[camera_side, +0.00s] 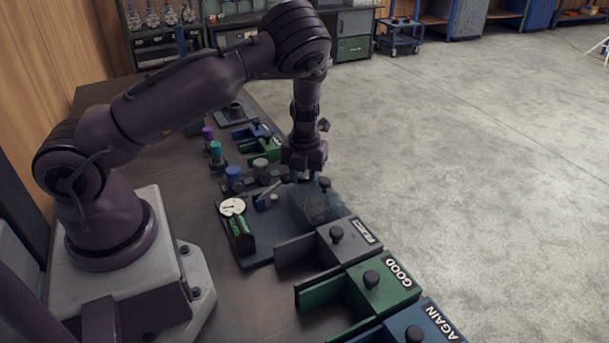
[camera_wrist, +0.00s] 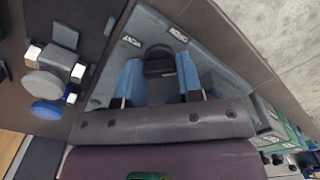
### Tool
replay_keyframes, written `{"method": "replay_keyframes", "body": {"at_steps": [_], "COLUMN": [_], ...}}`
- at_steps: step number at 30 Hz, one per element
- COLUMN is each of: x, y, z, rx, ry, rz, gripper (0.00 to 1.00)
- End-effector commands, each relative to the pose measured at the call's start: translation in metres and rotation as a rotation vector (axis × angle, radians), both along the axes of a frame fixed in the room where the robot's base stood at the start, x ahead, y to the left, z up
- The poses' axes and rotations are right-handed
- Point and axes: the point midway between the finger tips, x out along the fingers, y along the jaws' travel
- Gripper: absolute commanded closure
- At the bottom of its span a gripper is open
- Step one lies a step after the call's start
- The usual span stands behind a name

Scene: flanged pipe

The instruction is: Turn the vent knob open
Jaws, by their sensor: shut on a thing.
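The vent knob (camera_wrist: 159,62) is a dark, short knob on a blue-grey plate (camera_wrist: 216,62) in the wrist view. Two small white labels stand on the plate above it, one to each side; I cannot read them surely. My gripper (camera_wrist: 159,78) has its two blue fingers on either side of the knob and is shut on it. In the side view my gripper (camera_side: 303,176) points down over the near end of the bench, just above a rounded blue-grey body (camera_side: 318,207). The knob's grip and angle cannot be made out in that view.
A white dial gauge (camera_side: 232,207) stands left of the rounded body. Grey, green (camera_side: 385,284) and blue bins line the front right, the green one marked GOOD and the blue AGAIN. Several capped posts, one blue (camera_side: 233,174), stand behind. Open floor lies right.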

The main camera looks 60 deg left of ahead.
Motion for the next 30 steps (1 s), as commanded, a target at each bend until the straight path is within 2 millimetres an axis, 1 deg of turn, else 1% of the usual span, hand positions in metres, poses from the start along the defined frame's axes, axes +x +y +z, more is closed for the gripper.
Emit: {"method": "replay_keyframes", "body": {"at_steps": [9,18,24,30], "x": [-0.0003,-0.0001,-0.0001,-0.0001], "y": [-0.0006,-0.0005,-0.0006,-0.0006], "z": [0.0008,0.0012,0.0012,0.0013], "rx": [-0.002,-0.002,-0.002,-0.002], "ry": [0.002,0.0,0.002,0.002], "rz": [0.301,0.555,0.675,0.748], "gripper": [0.9,0.9,0.9,0.9]}}
